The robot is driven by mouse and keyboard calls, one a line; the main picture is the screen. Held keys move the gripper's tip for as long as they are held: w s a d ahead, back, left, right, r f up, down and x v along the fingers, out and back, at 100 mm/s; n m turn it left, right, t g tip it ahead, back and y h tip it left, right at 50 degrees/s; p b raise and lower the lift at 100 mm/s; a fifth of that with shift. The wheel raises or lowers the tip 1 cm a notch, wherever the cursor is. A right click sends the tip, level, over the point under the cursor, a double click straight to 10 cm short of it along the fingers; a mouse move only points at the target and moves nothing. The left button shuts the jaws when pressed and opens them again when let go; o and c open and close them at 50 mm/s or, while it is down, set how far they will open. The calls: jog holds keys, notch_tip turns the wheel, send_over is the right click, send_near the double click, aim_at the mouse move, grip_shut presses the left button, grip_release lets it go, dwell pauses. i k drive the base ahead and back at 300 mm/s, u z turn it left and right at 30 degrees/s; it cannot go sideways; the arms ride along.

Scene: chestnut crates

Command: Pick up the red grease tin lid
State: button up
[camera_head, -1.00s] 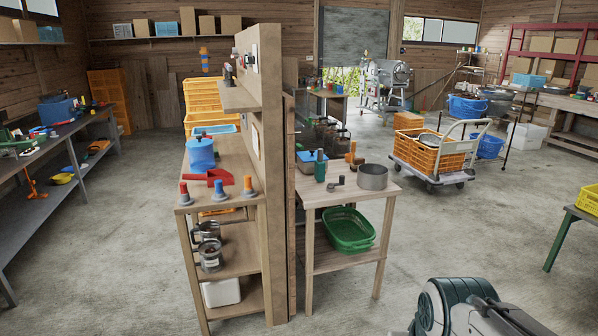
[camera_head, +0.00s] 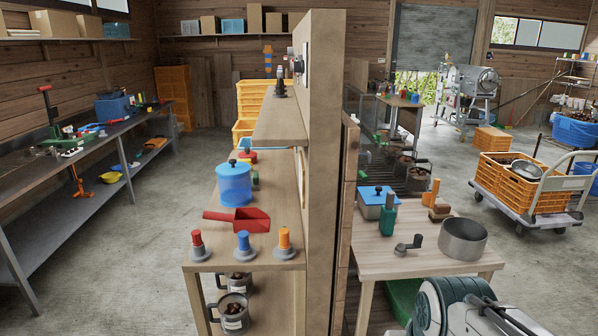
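I cannot pick out the red grease tin lid for certain. A small red-topped thing (camera_head: 247,156) shows on the left-hand bench behind the blue lidded pot (camera_head: 234,186), which partly hides it. A red scoop (camera_head: 238,220) lies in front of the pot. A red-topped grey piece (camera_head: 196,242) stands at the bench's front left, beside a blue one (camera_head: 243,243) and an orange one (camera_head: 285,240). Part of my arm shows at the bottom right, over the right-hand table's front edge. My gripper is out of view.
A tall wooden partition (camera_head: 325,170) divides the left-hand bench from the right-hand table (camera_head: 400,262). A metal pot (camera_head: 463,237) and a crank handle (camera_head: 409,245) sit on that table. A cart with orange crates (camera_head: 508,182) stands at the right. Concrete floor is open left of the bench.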

aim_at(248, 154)
jog(key=u, duration=0.35)
jog(key=i, duration=1.3)
jog(key=u, duration=2.45)
jog(key=i, duration=3.45)
jog(key=z, duration=2.05)
